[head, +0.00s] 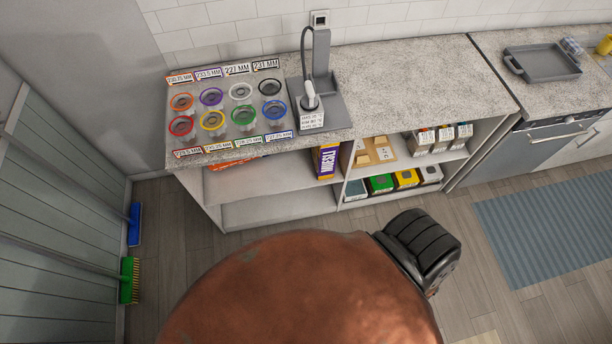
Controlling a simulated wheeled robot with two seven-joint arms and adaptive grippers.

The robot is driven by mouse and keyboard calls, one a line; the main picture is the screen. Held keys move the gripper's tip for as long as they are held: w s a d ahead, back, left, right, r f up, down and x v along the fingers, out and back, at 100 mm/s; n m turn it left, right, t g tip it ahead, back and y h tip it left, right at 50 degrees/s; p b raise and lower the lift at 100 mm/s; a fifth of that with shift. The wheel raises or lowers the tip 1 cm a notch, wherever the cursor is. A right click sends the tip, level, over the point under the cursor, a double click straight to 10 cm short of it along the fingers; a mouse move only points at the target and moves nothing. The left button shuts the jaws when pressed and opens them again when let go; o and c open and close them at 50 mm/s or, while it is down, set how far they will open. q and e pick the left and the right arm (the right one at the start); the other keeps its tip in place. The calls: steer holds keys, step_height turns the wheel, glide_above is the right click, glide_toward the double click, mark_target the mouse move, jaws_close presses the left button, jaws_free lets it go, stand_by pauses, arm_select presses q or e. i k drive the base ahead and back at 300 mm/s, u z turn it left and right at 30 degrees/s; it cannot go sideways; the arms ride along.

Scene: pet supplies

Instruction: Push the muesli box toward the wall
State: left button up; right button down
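The muesli box (327,162), purple and yellow with white lettering, stands upright on the upper shelf of the open cabinet (262,183) under the counter. It is near the right end of the left compartment, beside the divider. The countertop above hides its top and part of the shelf behind it. Neither of my grippers can be made out in the head view, and nothing is seen touching the box.
A large copper-coloured rounded shape with a black ribbed part fills the bottom middle and hides floor there. Boxes and containers (406,180) fill the right compartment. Brooms (130,279) stand at left. A striped mat (552,222) lies right.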

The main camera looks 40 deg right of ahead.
mark_target(324, 157)
steer(key=u, duration=1.1)
steer(key=k, duration=1)
steer(key=z, duration=0.9)
